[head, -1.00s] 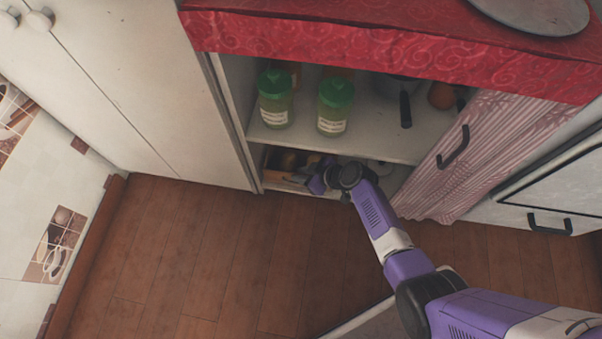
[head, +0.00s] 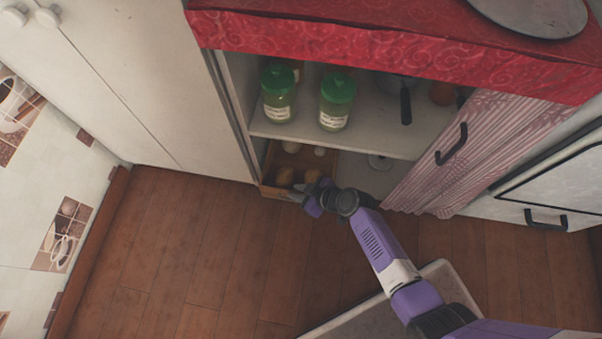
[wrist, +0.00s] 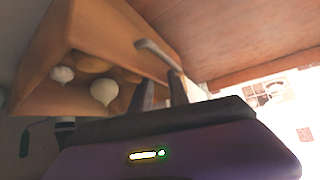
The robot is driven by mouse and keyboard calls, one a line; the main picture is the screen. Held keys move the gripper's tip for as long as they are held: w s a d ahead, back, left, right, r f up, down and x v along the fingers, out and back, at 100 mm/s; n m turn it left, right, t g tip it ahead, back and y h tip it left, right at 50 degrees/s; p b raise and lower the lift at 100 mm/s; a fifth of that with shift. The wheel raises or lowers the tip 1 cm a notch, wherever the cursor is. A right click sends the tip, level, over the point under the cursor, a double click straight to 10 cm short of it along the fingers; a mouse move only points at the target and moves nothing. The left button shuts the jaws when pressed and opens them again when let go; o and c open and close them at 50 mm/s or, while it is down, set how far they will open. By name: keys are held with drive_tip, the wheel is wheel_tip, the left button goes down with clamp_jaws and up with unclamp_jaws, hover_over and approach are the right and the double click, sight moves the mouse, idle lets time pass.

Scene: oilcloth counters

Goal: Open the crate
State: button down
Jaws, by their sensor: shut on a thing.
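The crate (head: 271,190) is a brown wooden box in the lower compartment of the open cabinet, pulled forward to the shelf's front. Potato-like brown things (head: 285,175) and white bulbs (head: 291,147) lie inside it. My gripper (head: 293,197) is at the crate's front. In the wrist view, the crate (wrist: 120,25) shows with a grey bar handle (wrist: 158,54) on its front. The fingers of my gripper (wrist: 162,88) are shut on this handle. The exact contact is partly hidden by the fingers.
Green-lidded jars (head: 337,100) and a dark-handled pan (head: 405,103) stand on the shelf above. A pink curtain (head: 480,150) hangs at the right. The wooden floor (head: 190,250) in front is clear.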

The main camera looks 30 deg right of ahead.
drive_tip(key=s+a+p, duration=0.1)
drive_tip(key=s+a, duration=0.4)
drive_tip(key=s, duration=0.2)
drive_tip(key=shift+s+a, duration=0.25)
drive_tip(key=shift+a, duration=0.05)
drive_tip(key=c, duration=1.4)
unclamp_jaws()
drive_tip(key=shift+o, duration=0.2)
drive_tip(key=shift+d, duration=0.1)
drive_tip(key=p+v, duration=0.3)
drive_tip(key=v, duration=0.4)
drive_tip(key=shift+s+r, duration=0.15)
drive_tip(key=shift+r, duration=0.1)
drive_tip(key=shift+d, duration=0.2)
